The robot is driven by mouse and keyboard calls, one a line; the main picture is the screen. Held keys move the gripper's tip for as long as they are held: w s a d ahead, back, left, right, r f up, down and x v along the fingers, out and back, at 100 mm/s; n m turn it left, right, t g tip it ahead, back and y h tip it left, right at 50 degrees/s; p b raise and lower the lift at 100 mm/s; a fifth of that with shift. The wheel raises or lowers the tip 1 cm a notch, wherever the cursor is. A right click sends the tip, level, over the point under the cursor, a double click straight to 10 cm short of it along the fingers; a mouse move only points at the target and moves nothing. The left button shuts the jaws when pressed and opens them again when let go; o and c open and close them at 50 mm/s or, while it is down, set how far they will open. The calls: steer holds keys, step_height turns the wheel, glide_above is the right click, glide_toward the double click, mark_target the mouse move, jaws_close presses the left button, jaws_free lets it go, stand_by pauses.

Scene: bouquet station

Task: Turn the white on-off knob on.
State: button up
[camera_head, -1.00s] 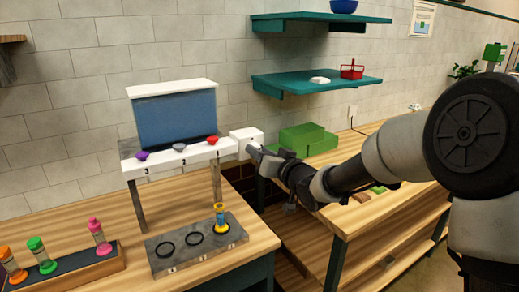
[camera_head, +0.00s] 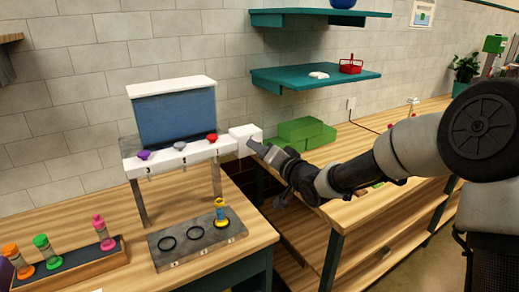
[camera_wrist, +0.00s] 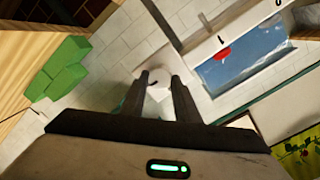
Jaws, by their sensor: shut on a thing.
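The white on-off knob (camera_wrist: 158,84) shows in the wrist view as a small round white piece with a dark mark on it. It sits between the two dark fingers of my gripper (camera_wrist: 160,77), which is shut on it. In the head view, my gripper (camera_head: 255,147) reaches from the right to the front of the white box (camera_head: 243,131) at the right end of the dispenser. The knob itself is hidden there behind the fingers.
The dispenser (camera_head: 183,158) carries purple, grey and red knobs. Below it, a grey tray (camera_head: 165,262) has ring-shaped places, with a yellow-and-blue vial (camera_head: 220,212) at the right one. Green blocks (camera_head: 306,132) lie behind my arm. A teal shelf (camera_head: 300,80) hangs above.

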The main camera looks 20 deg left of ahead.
steer(key=o, duration=1)
steer(key=shift+o, duration=0.2)
steer(key=v, duration=1.7)
steer(key=shift+s, duration=0.2)
steer(key=shift+d+f, duration=0.1)
steer(key=shift+d, duration=0.05)
